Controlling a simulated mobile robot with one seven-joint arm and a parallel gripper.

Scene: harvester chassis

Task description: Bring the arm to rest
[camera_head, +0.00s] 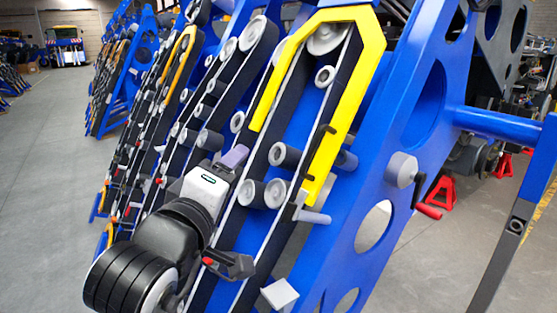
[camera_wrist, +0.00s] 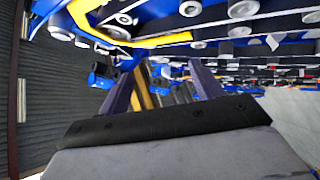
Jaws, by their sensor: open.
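My arm rises from the lower left of the head view, with its white-topped hand in front of the belts of the blue harvester chassis (camera_head: 435,95). My gripper (camera_head: 236,157) points up and away, near the pale rollers. In the wrist view my gripper (camera_wrist: 164,76) shows two purple-grey fingers standing well apart, with nothing held between them. The chassis rollers and a yellow guard (camera_wrist: 150,40) lie above the fingers there. The head view does not show clearly how much space is between the fingers and the belts, and the far finger is partly hidden.
More blue chassis (camera_head: 120,90) line up behind at left. Red stands (camera_head: 441,194) are at right. The grey floor (camera_head: 45,200) at left is clear.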

